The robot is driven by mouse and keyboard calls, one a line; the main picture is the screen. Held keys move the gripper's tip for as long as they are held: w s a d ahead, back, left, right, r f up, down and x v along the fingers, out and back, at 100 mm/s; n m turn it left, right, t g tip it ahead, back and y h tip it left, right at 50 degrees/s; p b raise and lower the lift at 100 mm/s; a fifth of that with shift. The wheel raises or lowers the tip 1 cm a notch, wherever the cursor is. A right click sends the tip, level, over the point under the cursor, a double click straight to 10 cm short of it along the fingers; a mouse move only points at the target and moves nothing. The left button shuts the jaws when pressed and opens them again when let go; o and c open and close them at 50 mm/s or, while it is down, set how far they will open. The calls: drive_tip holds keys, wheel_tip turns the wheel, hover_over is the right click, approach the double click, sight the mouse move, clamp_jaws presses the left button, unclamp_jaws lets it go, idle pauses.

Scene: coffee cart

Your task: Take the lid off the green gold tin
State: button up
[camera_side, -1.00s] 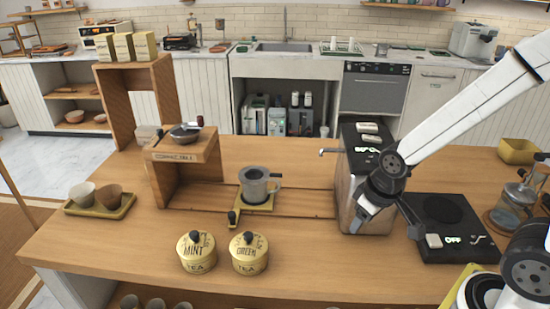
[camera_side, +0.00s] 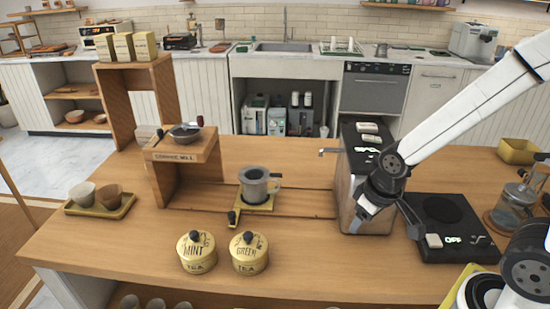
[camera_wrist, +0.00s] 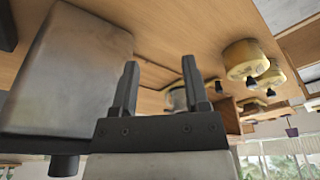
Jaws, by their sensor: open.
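The green tea tin (camera_side: 249,262) is a gold tin marked GREEN, upright near the front edge of the counter. Its lid (camera_side: 248,246) with a dark round knob is on it. The similar mint tin (camera_side: 197,261) stands just to its left, also lidded. My gripper (camera_side: 385,228) is open and empty, beside the metal machine and well to the right of both tins. In the wrist view, my two fingers (camera_wrist: 160,72) are apart with nothing gripped. Two gold tins show at upper right there; the larger tin (camera_wrist: 240,58) is probably the green one, its label unreadable.
The coffee machine (camera_side: 352,178) stands close left of my gripper, and a black hot plate (camera_side: 448,240) lies right. A metal cup (camera_side: 257,184) on a yellow scale stands behind the tins. A wooden mill stand (camera_side: 165,185) is left. Counter between tins and machine is clear.

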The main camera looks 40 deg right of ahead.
drive_tip(key=shift+o, duration=0.2)
drive_tip(key=shift+o, duration=1.2)
drive_tip(key=shift+w, duration=0.1)
drive_tip(key=r+n+g, duration=0.2)
drive_tip(key=n+g, duration=0.1)
drive_tip(key=n, duration=1.4)
hover_over(248, 234)
drive_tip(key=shift+f, duration=3.95)
clamp_jaws()
